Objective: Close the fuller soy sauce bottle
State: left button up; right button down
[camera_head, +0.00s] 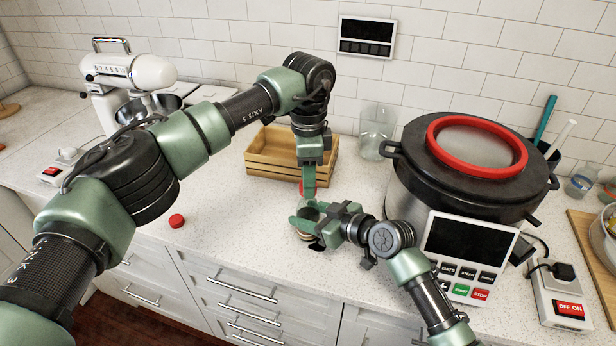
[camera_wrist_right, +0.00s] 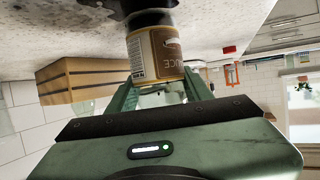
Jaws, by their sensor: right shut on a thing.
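A soy sauce bottle (camera_wrist_right: 155,55) with a tan label and dark body stands between my right gripper's fingers in the right wrist view, which shows the counter at the top. My right gripper (camera_head: 305,221) is shut on this bottle low over the counter. My left gripper (camera_head: 308,184) points down just above it. A red cap-like part (camera_head: 309,187) shows by its fingertips, largely hidden. I cannot tell whether those fingers grip it or whether it touches the bottle. A loose red cap (camera_head: 176,220) lies on the counter to the left.
A wooden crate (camera_head: 262,170) stands behind the grippers. A large black cooker (camera_head: 405,185) with a control panel is to the right, and a glass jar (camera_head: 375,135) is behind. A dark patch (camera_head: 317,245) lies by the bottle.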

pick_arm(q)
grip_shut()
jog(key=m, duration=1)
jog(key=shift+m, duration=0.3)
jog(key=m, duration=1.1)
jog(key=shift+f+m, duration=0.1)
jog(key=shift+m, duration=0.3)
jog(key=m, duration=2.4)
jog(key=shift+m, duration=0.4)
jog(key=o, duration=0.8)
grip_release()
jog(key=shift+f, duration=0.1)
